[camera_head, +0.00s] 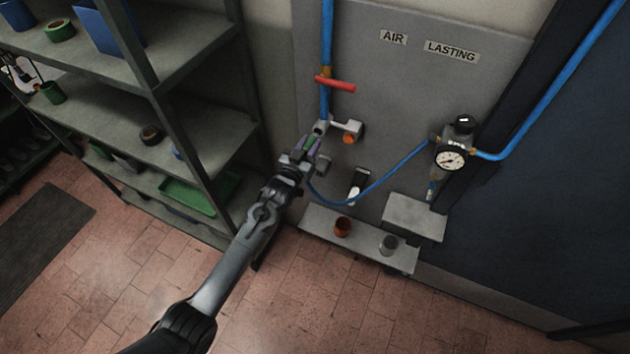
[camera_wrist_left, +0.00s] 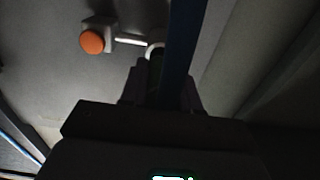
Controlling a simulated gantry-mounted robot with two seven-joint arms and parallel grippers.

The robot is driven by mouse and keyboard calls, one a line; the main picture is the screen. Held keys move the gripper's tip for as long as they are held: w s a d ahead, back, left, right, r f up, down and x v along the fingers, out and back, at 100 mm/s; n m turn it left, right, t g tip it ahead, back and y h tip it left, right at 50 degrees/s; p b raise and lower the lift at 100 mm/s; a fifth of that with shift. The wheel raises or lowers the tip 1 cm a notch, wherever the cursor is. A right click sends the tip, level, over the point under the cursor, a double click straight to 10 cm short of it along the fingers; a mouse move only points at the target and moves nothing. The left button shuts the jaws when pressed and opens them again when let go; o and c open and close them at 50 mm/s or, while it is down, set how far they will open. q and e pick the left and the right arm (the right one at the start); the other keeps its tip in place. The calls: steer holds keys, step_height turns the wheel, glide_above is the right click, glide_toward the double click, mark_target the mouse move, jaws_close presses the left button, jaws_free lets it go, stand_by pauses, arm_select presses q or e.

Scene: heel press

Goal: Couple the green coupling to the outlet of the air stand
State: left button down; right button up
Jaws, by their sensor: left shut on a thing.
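My left gripper (camera_head: 309,144) is shut on the green coupling (camera_head: 312,140), which shows as a small green strip between the fingers. The coupling is just below the outlet (camera_head: 321,127) of the air stand, at the lower end of the blue pipe (camera_head: 326,45). In the left wrist view the green coupling (camera_wrist_left: 155,72) is dark between the fingers, with the pale outlet ring (camera_wrist_left: 154,50) just beyond it. I cannot tell whether they touch. A blue strip (camera_wrist_left: 187,40) hides part of the coupling there. My right gripper is in neither view.
A red valve handle (camera_head: 335,84) crosses the pipe above the outlet. An orange knob (camera_head: 348,139) on a bracket sits right of it. A blue hose (camera_head: 388,178) sags toward the pressure gauge (camera_head: 450,157). A ledge (camera_head: 365,240) holds two cups. Shelves (camera_head: 210,125) stand left.

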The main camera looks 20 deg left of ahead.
arm_select(q)
steer(key=shift+w+d+b, duration=0.1)
steer(key=shift+w+b, duration=1.05)
steer(key=shift+w, duration=0.15)
steer(key=c, duration=1.3)
jaws_free()
steer(key=o, duration=0.6)
steer(key=shift+w, duration=0.15)
steer(key=shift+c, duration=0.2)
